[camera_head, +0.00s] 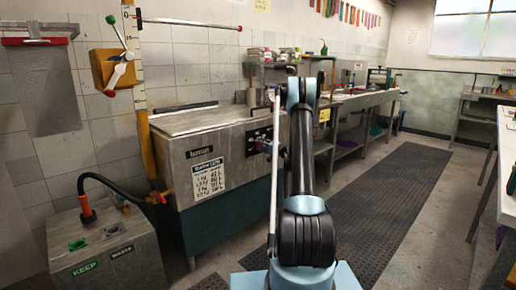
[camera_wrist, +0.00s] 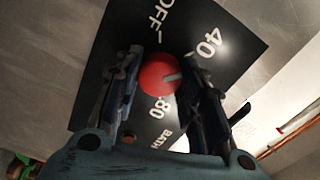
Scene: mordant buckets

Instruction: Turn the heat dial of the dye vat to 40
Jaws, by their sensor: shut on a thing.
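The dye vat (camera_head: 225,145) is a steel tank on a dark teal base, with a black control panel (camera_head: 256,132) on its front. In the wrist view the heat dial (camera_wrist: 156,74) is a round red knob on a black plate (camera_wrist: 112,40) marked OFF, 40, 80 and BATH. A pale pointer mark on the knob points to the right, roughly toward the 40 side; its exact alignment is hard to tell. My gripper (camera_wrist: 163,60) is shut on the dial, one finger on each side. In the head view my arm hides the dial.
A dye chart (camera_head: 207,177) hangs on the vat front. A grey bin unit (camera_head: 108,252) with a black hose stands at the lower left. A dark floor mat (camera_head: 385,200) runs along the clear aisle, with a table (camera_head: 506,150) at the right.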

